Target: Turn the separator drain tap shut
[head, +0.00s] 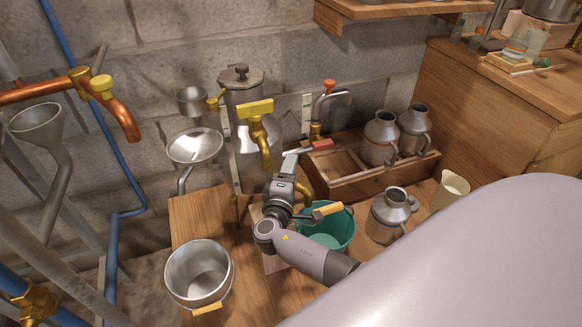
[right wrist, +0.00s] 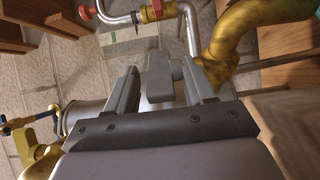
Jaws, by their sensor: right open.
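The separator (head: 243,92) is a grey metal vessel with a lid against the wall, a brass tap with a yellow handle (head: 255,107) in front of it. My right gripper (head: 288,163) is low in front of it. In the right wrist view the gripper (right wrist: 160,88) is open, with a grey tap handle (right wrist: 163,72) between its fingers, apparently not clamped. The handle is beside a curved brass pipe (right wrist: 222,58), which I take for the drain tap. The brass spout (head: 305,190) in the head view is partly hidden by my gripper. My left gripper is not in view.
A teal bucket (head: 341,229) stands beneath the spout and a steel pail (head: 200,262) at the front left. A wooden crate (head: 345,187) with metal cans is at right. A red-knobbed tap (head: 330,87) and a red-ended lever (head: 322,144) are close behind my gripper.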

